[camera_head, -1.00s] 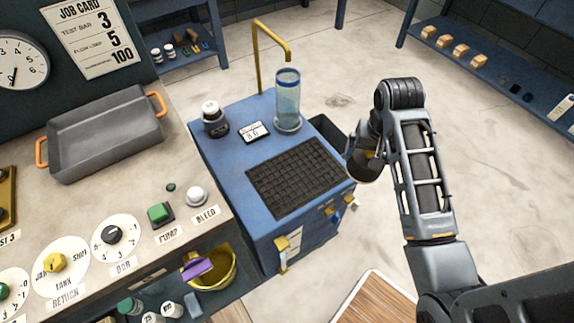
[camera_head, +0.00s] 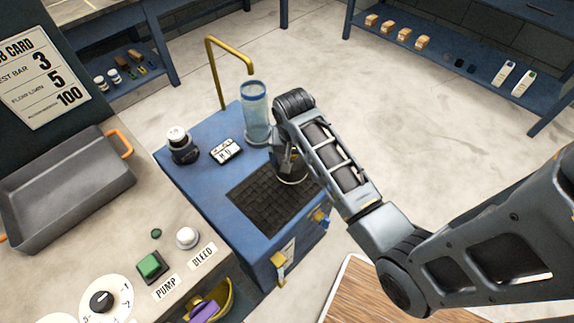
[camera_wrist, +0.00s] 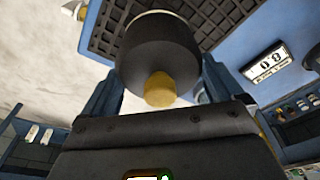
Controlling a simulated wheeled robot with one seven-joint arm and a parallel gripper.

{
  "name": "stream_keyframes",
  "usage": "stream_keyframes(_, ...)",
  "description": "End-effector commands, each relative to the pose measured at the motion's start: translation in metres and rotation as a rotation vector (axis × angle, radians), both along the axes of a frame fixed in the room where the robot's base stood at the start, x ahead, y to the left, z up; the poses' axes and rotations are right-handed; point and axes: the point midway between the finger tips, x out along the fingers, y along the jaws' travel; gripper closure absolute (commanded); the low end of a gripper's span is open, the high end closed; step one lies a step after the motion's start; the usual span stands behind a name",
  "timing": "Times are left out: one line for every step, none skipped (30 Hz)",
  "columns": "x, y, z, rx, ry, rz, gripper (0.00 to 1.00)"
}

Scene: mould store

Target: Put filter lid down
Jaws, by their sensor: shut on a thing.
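The filter lid (camera_wrist: 160,48) is a dark round piece with a yellow knob (camera_wrist: 160,90), seen close up in the wrist view. My gripper (camera_wrist: 158,82) is shut on it, with a finger on each side. In the head view my gripper (camera_head: 290,150) is over the right back part of the black grid mat (camera_head: 258,208), on the blue cabinet (camera_head: 190,205). The held lid (camera_head: 292,176) is partly hidden there by my wrist. Whether it touches the mat is hard to tell.
A clear cylinder (camera_head: 255,112) stands just left of my wrist, close to it, with a brass spout (camera_head: 212,70) behind. The left front of the mat is clear.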

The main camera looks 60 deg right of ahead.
Motion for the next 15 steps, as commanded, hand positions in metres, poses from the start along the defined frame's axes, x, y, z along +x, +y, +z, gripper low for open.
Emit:
stream_keyframes(0.006, 0.002, -0.002, -0.001, -0.001, 0.002, 0.45)
stream_keyframes(0.008, 0.003, -0.004, -0.001, 0.0, 0.002, 0.45)
stream_keyframes(0.009, 0.004, -0.005, -0.001, 0.0, 0.001, 0.45)
stream_keyframes(0.01, 0.004, -0.006, -0.001, 0.0, 0.0, 0.45)
stream_keyframes(0.011, 0.005, -0.008, 0.0, 0.0, 0.0, 0.45)
stream_keyframes(0.011, 0.005, -0.011, 0.0, 0.0, 0.0, 0.45)
stream_keyframes(0.011, 0.005, -0.014, 0.0, 0.001, -0.001, 0.45)
stream_keyframes(0.01, 0.005, -0.019, 0.0, 0.002, -0.001, 0.45)
stream_keyframes(0.01, 0.005, -0.025, 0.0, 0.001, -0.001, 0.45)
stream_keyframes(0.01, 0.005, -0.029, 0.001, 0.003, 0.0, 0.45)
stream_keyframes(0.01, 0.005, -0.034, 0.0, 0.001, 0.0, 0.45)
stream_keyframes(0.01, 0.005, -0.038, 0.0, 0.001, 0.0, 0.45)
stream_keyframes(0.01, 0.005, -0.041, 0.0, 0.001, 0.0, 0.45)
stream_keyframes(0.01, 0.005, -0.043, 0.0, 0.001, 0.0, 0.45)
stream_keyframes(0.01, 0.005, -0.045, -0.001, 0.0, 0.0, 0.45)
